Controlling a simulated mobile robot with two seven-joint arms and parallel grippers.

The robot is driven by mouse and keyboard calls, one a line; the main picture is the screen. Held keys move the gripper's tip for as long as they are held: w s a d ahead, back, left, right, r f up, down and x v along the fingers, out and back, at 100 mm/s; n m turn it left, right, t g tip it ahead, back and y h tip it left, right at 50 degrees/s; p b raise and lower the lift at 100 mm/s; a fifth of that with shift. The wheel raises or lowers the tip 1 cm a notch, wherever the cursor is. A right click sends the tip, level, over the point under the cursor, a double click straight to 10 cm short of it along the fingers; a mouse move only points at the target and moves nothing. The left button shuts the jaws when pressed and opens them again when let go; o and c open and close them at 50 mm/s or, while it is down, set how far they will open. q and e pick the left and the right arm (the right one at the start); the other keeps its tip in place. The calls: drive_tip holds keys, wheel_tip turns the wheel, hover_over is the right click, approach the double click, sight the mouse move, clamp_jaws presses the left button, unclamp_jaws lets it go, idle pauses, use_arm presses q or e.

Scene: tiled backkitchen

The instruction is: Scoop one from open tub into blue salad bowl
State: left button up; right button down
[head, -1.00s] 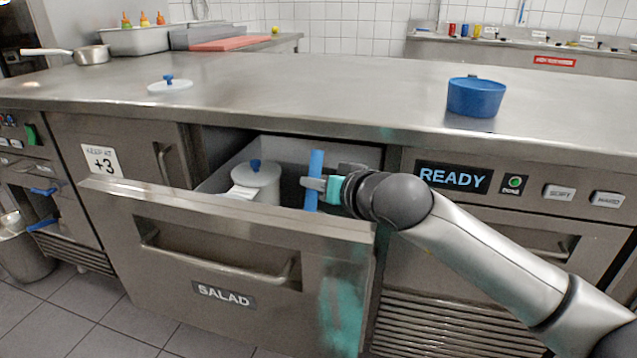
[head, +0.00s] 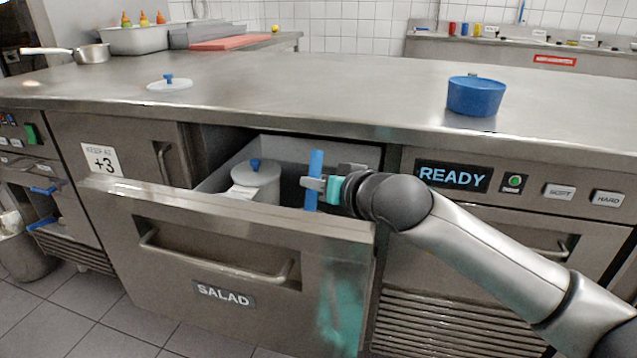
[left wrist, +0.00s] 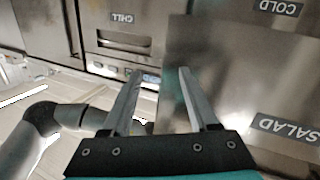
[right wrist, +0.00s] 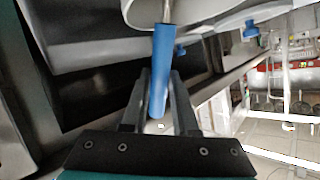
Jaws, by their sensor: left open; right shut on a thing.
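My right gripper (head: 314,185) is shut on the blue handle (head: 316,164) of a scoop, held upright over the open salad drawer (head: 230,212). In the right wrist view the handle (right wrist: 160,75) runs between the fingers, and its metal shaft meets a pale round tub (right wrist: 190,12). I cannot see the scoop's head or the tub's contents. A white tub with a blue-knobbed lid (head: 257,178) stands in the drawer left of the handle. The blue salad bowl (head: 476,97) stands on the counter at right. My left gripper (left wrist: 160,73) is open and empty, near the cabinet fronts.
A loose white lid with a blue knob (head: 170,84) lies on the steel counter (head: 330,90). A saucepan (head: 92,54) stands at the far left. The counter between lid and bowl is clear. The drawer's front juts out below the counter edge.

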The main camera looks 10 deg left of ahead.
drive_tip(key=shift+f, duration=0.15)
idle(0.3)
drive_tip(key=shift+r+p, duration=2.85)
drive_tip(key=shift+r, duration=3.5)
drive_tip(key=shift+r, duration=0.1)
